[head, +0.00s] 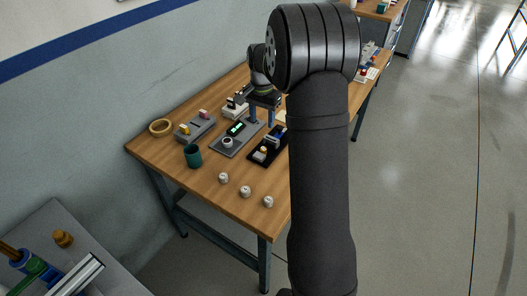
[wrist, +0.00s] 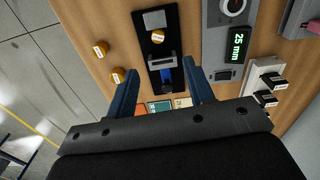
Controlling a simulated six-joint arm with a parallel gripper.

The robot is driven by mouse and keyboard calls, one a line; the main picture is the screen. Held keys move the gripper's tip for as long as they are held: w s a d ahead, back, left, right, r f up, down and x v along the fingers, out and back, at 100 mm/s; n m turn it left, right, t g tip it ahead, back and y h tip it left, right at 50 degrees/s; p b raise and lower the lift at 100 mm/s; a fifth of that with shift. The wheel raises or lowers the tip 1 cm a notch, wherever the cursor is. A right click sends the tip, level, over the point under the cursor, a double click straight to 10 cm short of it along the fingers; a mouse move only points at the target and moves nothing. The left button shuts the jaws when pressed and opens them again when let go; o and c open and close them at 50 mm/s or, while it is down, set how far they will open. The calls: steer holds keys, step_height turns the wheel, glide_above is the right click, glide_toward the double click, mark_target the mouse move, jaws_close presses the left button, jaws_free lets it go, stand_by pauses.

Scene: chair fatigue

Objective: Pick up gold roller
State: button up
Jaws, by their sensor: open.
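In the wrist view, two gold rollers with pale labelled tops, one farther (wrist: 100,49) and one nearer (wrist: 118,75), stand on the wooden table left of a black fixture (wrist: 144,48). A small gold piece (wrist: 157,38) sits on that fixture, beside a silver-grey block (wrist: 154,20). In the head view, three small pale-looking rollers stand near the front edge: left (head: 223,178), middle (head: 245,191) and right (head: 268,201). The black fixture (head: 256,159) shows there too. My gripper (wrist: 163,70) is open and empty, its blue fingers apart above the fixture; it also shows in the head view (head: 262,121).
A grey unit (wrist: 232,46) with a green "25 mm" display stands right of the fixture. The table's front left is mostly clear. My arm hides its right part.

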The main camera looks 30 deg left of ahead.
glide_above(264, 149)
steer(key=f, duration=0.8)
steer(key=shift+a, duration=0.3)
steer(key=f, duration=0.5)
steer(key=shift+d+f, duration=0.1)
steer(key=shift+d, duration=0.1)
jaws_close()
